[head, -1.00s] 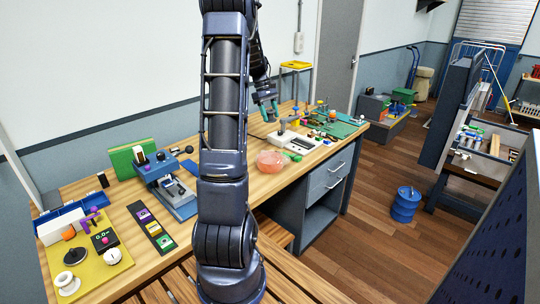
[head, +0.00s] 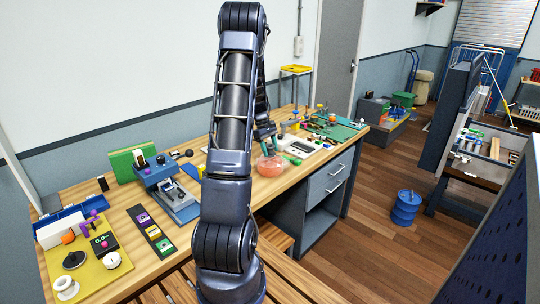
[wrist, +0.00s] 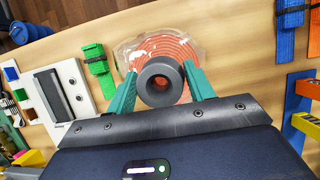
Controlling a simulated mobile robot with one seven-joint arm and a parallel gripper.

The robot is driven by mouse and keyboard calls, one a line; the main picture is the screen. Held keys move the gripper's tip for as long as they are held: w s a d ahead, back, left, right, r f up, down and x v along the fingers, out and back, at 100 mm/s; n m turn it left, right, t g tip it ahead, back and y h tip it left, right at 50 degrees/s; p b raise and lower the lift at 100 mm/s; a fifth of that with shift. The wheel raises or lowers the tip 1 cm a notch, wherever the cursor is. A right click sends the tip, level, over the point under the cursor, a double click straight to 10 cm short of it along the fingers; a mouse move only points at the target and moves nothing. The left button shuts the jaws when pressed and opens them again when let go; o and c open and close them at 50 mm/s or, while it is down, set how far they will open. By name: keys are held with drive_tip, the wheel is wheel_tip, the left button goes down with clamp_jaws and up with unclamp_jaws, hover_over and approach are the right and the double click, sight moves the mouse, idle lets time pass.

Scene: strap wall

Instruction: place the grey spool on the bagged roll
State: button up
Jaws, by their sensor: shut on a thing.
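The grey spool (wrist: 161,81) is a dark grey ring-like piece with a central hole, held between my gripper's two teal fingers (wrist: 160,88) in the wrist view. The bagged roll (wrist: 166,50), an orange coil in a clear bag, lies on the wooden bench directly behind the spool in that view. The spool overlaps the lower part of the roll in the picture; I cannot tell whether they touch. In the head view my gripper (head: 264,136) is just above the bagged roll (head: 270,167), and the spool cannot be made out clearly there.
A white tray with a dark slot (wrist: 78,88) and a green piece (wrist: 98,64) lie left of the roll in the wrist view. A blue vise-like device (head: 166,186) stands further left on the bench. A blue drum (head: 405,208) stands on the floor at right.

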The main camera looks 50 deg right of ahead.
sight(270, 160)
drive_tip(key=shift+f, duration=1.55)
drive_tip(key=shift+f, duration=0.15)
drive_tip(key=o, duration=1)
drive_tip(key=shift+c, duration=0.2)
drive_tip(key=v, duration=1.2)
